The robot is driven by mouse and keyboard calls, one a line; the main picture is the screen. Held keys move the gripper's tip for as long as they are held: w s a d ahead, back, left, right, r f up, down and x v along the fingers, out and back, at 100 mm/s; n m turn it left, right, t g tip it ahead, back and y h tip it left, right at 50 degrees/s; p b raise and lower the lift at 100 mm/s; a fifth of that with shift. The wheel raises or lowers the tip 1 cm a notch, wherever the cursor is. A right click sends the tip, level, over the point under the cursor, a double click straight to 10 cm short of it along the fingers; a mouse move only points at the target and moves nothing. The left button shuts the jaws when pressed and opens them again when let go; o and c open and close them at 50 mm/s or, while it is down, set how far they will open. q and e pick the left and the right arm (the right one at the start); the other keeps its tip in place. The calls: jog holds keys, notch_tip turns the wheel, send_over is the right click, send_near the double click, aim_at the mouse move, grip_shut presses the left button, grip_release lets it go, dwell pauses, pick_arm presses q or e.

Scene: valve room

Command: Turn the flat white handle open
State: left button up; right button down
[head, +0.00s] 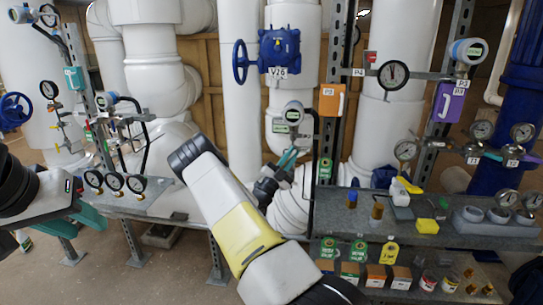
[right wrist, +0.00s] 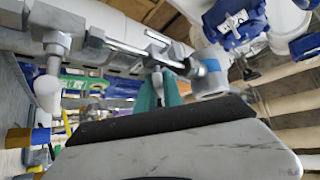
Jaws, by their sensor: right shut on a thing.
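My right gripper (head: 288,158) reaches the small pipework below a round grey gauge at the middle of the head view. In the right wrist view its teal fingers (right wrist: 159,93) are closed around a thin pale piece, which I take to be the flat white handle (right wrist: 157,82). The fingers hide most of it, so its angle is hard to tell. A metal valve fitting (right wrist: 180,66) lies just beyond the fingertips. My left gripper (head: 88,216) is at the left of the head view, away from the valve; its finger gap cannot be made out.
A grey shelf (head: 345,222) at the right holds bottles, a yellow block (head: 427,226) and cups. A blue valve marked V26 (head: 279,50) is above the right gripper. A steel post (head: 335,90) stands close to its right. Several gauges line the left rack.

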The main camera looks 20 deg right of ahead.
jog(key=n+t+y, duration=0.1)
jog(key=n+t, duration=0.2)
jog(key=n, duration=0.1)
jog(key=n+t+y, duration=0.1)
jog(key=n+t, duration=0.2)
jog(key=n, duration=0.1)
jog(key=shift+f+t+y, duration=0.15)
jog(key=shift+t+y, duration=0.15)
jog(key=shift+t, duration=0.1)
jog(key=shift+n+t+y, duration=1.2)
jog(key=shift+n+t, duration=0.05)
jog(key=shift+n, duration=0.75)
jog(key=shift+n+t+y, duration=1.2)
jog(key=shift+n+t, duration=0.05)
jog(key=shift+n, duration=0.75)
jog(key=shift+n+t+y, duration=0.3)
jog(key=shift+n+y, duration=0.1)
jog(key=shift+n, duration=0.1)
jog(key=c, duration=1.5)
grip_release()
jog(key=v, duration=0.7)
jog(key=shift+s+a+f, duration=0.15)
jog(key=shift+s+f, duration=0.05)
jog(key=shift+s, duration=0.1)
